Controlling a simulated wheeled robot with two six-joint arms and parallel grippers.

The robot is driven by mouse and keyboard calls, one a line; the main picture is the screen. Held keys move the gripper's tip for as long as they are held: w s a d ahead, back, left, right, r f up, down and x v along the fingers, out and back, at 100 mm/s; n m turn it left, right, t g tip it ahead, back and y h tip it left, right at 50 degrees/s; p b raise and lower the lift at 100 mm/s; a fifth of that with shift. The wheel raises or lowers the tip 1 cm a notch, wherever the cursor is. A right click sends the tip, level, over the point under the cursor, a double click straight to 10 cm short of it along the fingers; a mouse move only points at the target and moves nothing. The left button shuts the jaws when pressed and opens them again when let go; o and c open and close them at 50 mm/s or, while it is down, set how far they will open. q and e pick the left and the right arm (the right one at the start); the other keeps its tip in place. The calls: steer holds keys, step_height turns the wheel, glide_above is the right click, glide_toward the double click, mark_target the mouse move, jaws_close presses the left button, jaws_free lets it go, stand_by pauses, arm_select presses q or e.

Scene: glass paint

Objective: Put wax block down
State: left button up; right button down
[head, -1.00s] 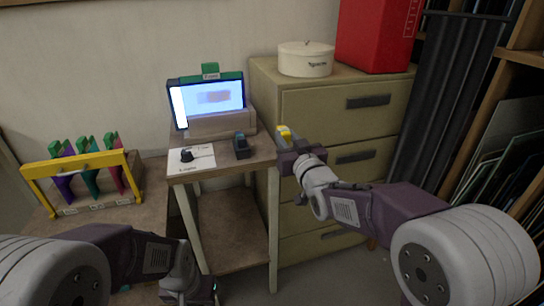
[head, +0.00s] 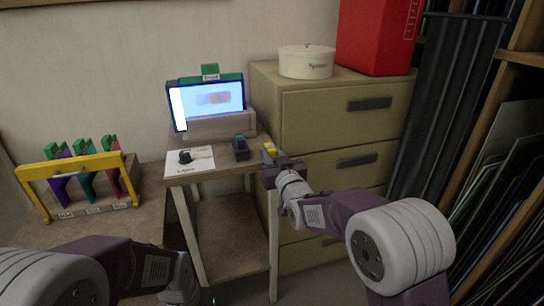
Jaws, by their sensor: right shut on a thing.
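A small yellow block, which looks like the wax block (head: 269,147), is held in my right gripper (head: 270,157). The gripper is shut on it, at the right edge of the small table (head: 233,170), in front of the drawer cabinet. I cannot tell whether the block touches the table. My left arm comes in at the lower left. Its gripper (head: 200,298) is at the bottom edge of the head view, mostly cut off, and its fingers do not show clearly.
On the table are a lit screen (head: 215,100), a dark small holder (head: 241,148) and a white sheet (head: 188,164) with a dark knob-like thing. A yellow rack (head: 70,166) with colored pieces stands at left. The drawer cabinet (head: 335,130) stands close behind my right gripper.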

steer(key=shift+s+f+b, duration=0.1)
steer(key=shift+f+b, duration=0.4)
steer(key=shift+f, duration=0.25)
steer(key=c, duration=1.2)
jaws_free()
steer(key=shift+f, duration=0.1)
steer(key=shift+o, duration=0.2)
steer(key=shift+r+p, duration=0.35)
steer(key=shift+r, duration=0.05)
steer(key=shift+r+p, duration=0.6)
steer(key=shift+p, duration=0.1)
steer(key=shift+s+d+f+b, duration=0.25)
steer(key=shift+s+f+b, duration=0.15)
steer(key=shift+s, duration=0.25)
steer(key=v, duration=1)
steer(key=shift+s+r+p, duration=0.25)
steer(key=shift+r+p, duration=0.05)
steer(key=shift+r, duration=0.05)
